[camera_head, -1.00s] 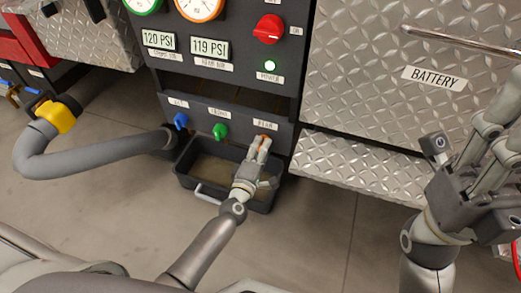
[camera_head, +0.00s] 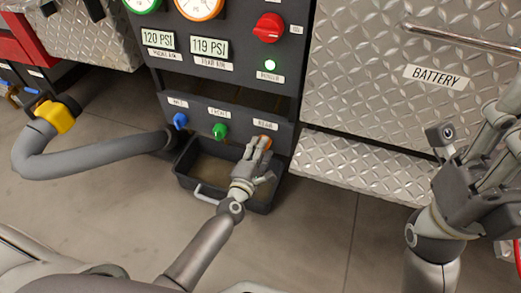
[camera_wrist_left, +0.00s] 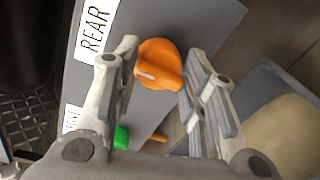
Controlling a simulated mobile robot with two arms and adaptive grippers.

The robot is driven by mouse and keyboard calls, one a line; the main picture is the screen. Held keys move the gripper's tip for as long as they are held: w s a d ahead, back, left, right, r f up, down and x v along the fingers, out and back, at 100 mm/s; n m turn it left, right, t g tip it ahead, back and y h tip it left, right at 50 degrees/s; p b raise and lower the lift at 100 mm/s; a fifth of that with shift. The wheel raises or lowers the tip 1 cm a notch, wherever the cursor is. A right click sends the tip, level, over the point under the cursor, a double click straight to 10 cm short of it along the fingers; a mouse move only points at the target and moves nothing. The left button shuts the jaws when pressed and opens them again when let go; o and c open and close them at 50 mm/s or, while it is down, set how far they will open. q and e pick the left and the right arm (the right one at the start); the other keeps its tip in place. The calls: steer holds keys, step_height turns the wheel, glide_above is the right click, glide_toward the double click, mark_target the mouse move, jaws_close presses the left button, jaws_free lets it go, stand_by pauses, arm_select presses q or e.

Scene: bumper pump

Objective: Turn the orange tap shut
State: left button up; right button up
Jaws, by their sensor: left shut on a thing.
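The orange tap (camera_head: 265,141) sits under the REAR label on the dark pump panel (camera_head: 285,135). In the left wrist view the orange tap (camera_wrist_left: 160,64) shows its round knob, with a pale mark on its left side. My left gripper (camera_head: 256,158) has one finger on each side of the tap and is shut on it. The fingers also show in the left wrist view (camera_wrist_left: 163,52), flanking the knob. My right gripper (camera_head: 472,135) is open and empty at the right, in front of the metal cabinet.
A green tap (camera_head: 220,131) and a blue tap (camera_head: 180,120) sit left of the orange one. A black tray (camera_head: 200,188) stands on the floor below. A diamond-plate step (camera_head: 350,165) juts out at the right. A grey hose (camera_head: 85,160) lies left.

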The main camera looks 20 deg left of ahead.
arm_select(q)
steer(key=shift+r, duration=0.15)
steer(key=o, duration=1)
steer(key=s, duration=1.2)
steer(key=shift+a+r, duration=0.15)
steer(key=shift+r, duration=0.15)
